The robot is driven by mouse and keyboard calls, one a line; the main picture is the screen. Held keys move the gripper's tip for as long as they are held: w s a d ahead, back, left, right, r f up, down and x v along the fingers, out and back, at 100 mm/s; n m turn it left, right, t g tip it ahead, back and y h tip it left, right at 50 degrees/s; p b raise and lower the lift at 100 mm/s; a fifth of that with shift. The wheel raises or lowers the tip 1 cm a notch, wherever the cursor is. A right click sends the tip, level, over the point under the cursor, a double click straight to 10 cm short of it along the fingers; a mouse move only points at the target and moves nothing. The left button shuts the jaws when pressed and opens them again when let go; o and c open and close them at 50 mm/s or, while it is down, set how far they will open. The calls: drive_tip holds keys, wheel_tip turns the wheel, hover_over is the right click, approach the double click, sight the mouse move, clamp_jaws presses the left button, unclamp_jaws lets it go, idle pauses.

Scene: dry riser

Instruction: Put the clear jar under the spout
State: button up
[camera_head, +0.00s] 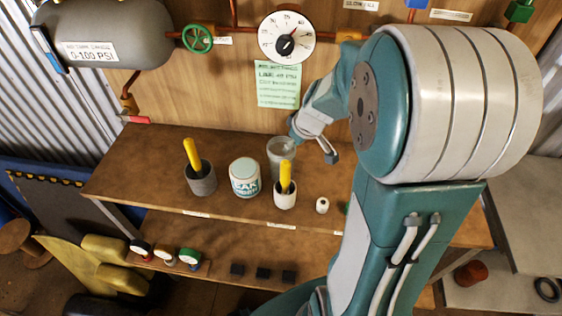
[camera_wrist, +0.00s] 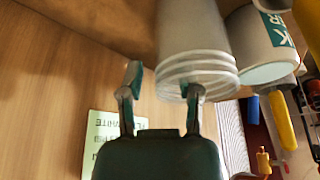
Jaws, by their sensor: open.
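The clear jar (camera_head: 281,150) stands upright on the upper shelf, behind a white cup. In the wrist view the jar (camera_wrist: 190,30) looks grey and translucent, with a ridged rim. My gripper (camera_head: 312,145) is open and empty at the jar's upper right. In the wrist view my gripper (camera_wrist: 163,84) has one finger overlapping the jar's rim and the other apart from it; I cannot tell whether they touch. A pipe outlet (camera_head: 129,104) with a red lever hangs below the grey tank at the left; it may be the spout.
A dark cup (camera_head: 202,182) and a white cup (camera_head: 285,200) hold yellow-handled tools. A labelled can (camera_head: 244,178) stands between them. A small white roll (camera_head: 322,205) lies nearby. The shelf's left end (camera_head: 125,170) is clear. A gauge (camera_head: 287,38) hangs on the wall.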

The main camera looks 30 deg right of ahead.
drive_tip(key=shift+x, duration=1.35)
drive_tip(key=shift+d, duration=0.1)
clamp_jaws()
wheel_tip(320, 180, up, 10)
drive_tip(key=shift+r, duration=0.1)
